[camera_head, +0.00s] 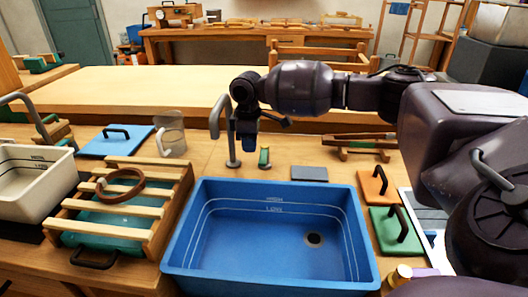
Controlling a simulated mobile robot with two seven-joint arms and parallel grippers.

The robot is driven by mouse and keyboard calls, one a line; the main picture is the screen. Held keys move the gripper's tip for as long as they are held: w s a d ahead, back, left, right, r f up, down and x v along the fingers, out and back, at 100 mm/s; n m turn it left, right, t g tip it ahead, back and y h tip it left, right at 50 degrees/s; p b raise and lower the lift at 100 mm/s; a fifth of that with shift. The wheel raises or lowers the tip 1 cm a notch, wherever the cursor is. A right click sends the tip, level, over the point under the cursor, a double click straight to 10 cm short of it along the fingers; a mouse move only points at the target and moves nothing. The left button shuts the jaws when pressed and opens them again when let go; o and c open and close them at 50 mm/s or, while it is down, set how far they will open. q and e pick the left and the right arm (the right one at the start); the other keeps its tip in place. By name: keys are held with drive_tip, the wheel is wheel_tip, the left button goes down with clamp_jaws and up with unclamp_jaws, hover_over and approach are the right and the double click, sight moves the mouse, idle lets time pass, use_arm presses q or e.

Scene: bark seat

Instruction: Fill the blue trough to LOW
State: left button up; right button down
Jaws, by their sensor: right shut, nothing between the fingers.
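The blue trough (270,284) sits on the wooden bench at front centre. Its back wall carries pale HIGH and LOW lines, its floor looks bare, and a dark round drain (314,239) shows there. A grey curved tap (231,140) stands behind its back left edge. A small green lever-like piece (264,157) is just right of the tap. My right gripper (249,145) points down between the tap and the green piece, shut and empty; whether it touches either is unclear. My left gripper is out of view.
A slatted wooden rack (120,179) with a brown ring stands left of the trough, a cream trough (38,190) beyond it. Orange (370,185) and green (390,228) handled boards are at right.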

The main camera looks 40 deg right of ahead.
sight(266, 156)
drive_tip(key=shift+f, duration=0.15)
idle(0.4)
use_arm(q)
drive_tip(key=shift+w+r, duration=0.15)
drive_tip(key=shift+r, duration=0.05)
use_arm(e)
drive_tip(key=shift+f, duration=1.55)
drive_tip(key=shift+s+d+r+p, duration=0.2)
drive_tip(key=shift+s+d+p, duration=0.4)
drive_tip(key=shift+s, duration=0.05)
drive_tip(key=shift+s+d+f+p, duration=0.1)
drive_tip(key=shift+s+d+p, duration=0.55)
drive_tip(key=shift+s+d, duration=0.45)
drive_tip(key=shift+a+r+p, duration=0.1)
drive_tip(key=shift+r+p, duration=0.9)
drive_tip(key=shift+r, duration=1.05)
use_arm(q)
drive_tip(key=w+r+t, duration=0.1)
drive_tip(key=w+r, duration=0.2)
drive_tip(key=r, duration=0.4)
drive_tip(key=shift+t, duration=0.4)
use_arm(e)
drive_tip(key=shift+f, duration=0.15)
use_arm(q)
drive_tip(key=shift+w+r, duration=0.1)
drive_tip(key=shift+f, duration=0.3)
use_arm(e)
drive_tip(key=d, duration=0.7)
drive_tip(key=shift+s+d, duration=0.15)
drive_tip(key=shift+d, duration=0.2)
